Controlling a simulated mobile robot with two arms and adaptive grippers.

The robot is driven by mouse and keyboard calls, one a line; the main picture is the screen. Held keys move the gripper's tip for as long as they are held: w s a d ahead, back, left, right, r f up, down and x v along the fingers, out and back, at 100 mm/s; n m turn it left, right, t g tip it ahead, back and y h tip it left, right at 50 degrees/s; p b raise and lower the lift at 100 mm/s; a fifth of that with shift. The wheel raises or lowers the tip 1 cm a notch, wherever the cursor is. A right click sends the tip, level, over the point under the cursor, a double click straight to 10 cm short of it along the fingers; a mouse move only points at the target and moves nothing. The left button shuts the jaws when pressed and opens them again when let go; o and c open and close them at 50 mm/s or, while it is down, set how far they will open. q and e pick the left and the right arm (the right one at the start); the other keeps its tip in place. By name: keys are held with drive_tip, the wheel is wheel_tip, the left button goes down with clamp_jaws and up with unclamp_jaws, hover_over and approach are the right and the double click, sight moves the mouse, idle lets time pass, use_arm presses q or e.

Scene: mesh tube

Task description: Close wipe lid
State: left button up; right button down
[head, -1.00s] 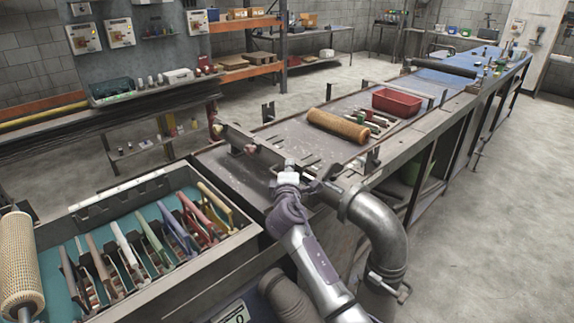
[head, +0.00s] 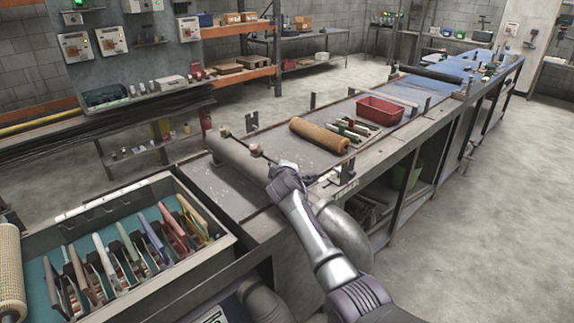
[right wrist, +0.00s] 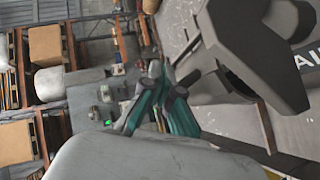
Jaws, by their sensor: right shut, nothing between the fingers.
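A long, rounded grey cover (head: 238,162), apparently the wipe lid, lies across the near part of the workbench in the head view. My right arm reaches in from the lower right, and my right gripper (head: 282,164) is at the cover's right end, partly hidden by the wrist. The right wrist view shows its teal fingers (right wrist: 160,100) close together and empty. A pale grey rounded surface (right wrist: 150,158) fills the bottom there; I cannot tell whether the fingers touch it. My left gripper is out of view.
A tan mesh roll (head: 320,134), several small tools and a red bin (head: 380,110) lie farther along the bench. A tray (head: 60,222) of coloured-handled tools is at left. A large grey pipe (head: 345,240) stands beside my arm. A dark bracket (right wrist: 255,50) crowds the wrist view.

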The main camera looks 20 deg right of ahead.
drive_tip(key=shift+f+g, duration=0.1)
drive_tip(key=shift+g, duration=0.2)
drive_tip(key=shift+w+d+f+m+y, duration=0.1)
drive_tip(key=shift+f+m+y, duration=0.05)
drive_tip(key=shift+m+y, duration=0.2)
drive_tip(key=shift+p, duration=0.3)
